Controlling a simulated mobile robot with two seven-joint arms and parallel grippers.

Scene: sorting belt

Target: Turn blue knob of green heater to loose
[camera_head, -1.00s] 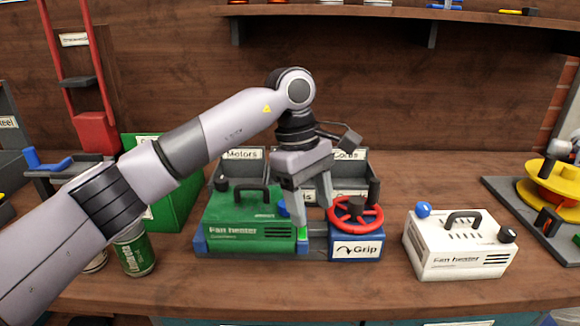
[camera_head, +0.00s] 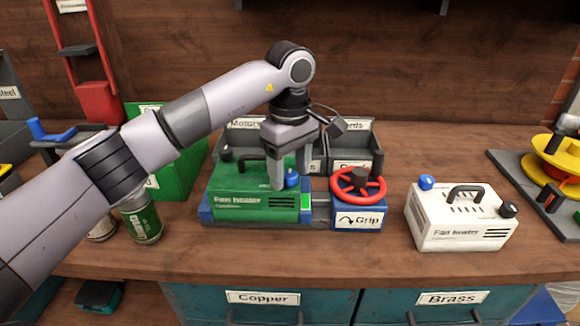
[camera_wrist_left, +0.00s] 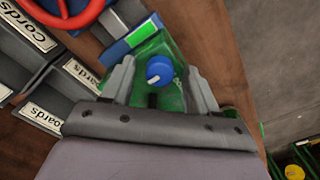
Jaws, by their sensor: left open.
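The green heater (camera_head: 254,204) sits in a blue holder beside a red wheel, on the workbench. Its blue knob (camera_head: 292,178) is at the heater's right end. In the left wrist view the blue knob (camera_wrist_left: 159,70) has a white mark and lies between the fingers. My left gripper (camera_head: 290,182) points down over the right end of the green heater. It is open, with a finger on each side of the knob and gaps to both, as the left wrist view (camera_wrist_left: 160,85) shows. My right gripper is not in view.
The red wheel (camera_head: 346,193) on the blue block labelled Grip (camera_head: 357,219) stands close to the right of my gripper. A white heater (camera_head: 460,228) with its own blue knob is further right. Grey bins (camera_head: 357,136) stand behind. Cans (camera_head: 143,222) stand at the left.

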